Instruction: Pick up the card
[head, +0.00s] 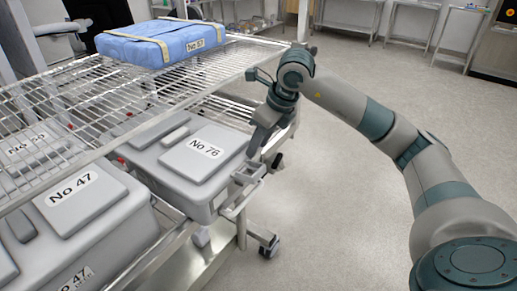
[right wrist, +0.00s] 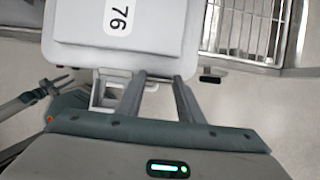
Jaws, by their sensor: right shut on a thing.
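No separate loose card can be made out; number labels are on the cases. The label No 76 (head: 207,147) is on the lid of a grey case (head: 186,183) on the cart's lower level. The label's 76 (right wrist: 118,14) also shows in the right wrist view. My right gripper (head: 245,172) points down at the case's near-right end, with its fingers (right wrist: 159,76) at the pale handle bracket (right wrist: 107,98). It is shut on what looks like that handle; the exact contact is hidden. My left gripper does not show in the head view.
A wire-shelf cart (head: 240,57) carries a blue wrapped pack (head: 160,42) labelled No 57 on top. Another grey case (head: 100,215), labelled No 47, stands beside No 76. A caster (head: 268,246) is below. Open floor (head: 330,200) lies right; steel tables (head: 412,22) stand behind.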

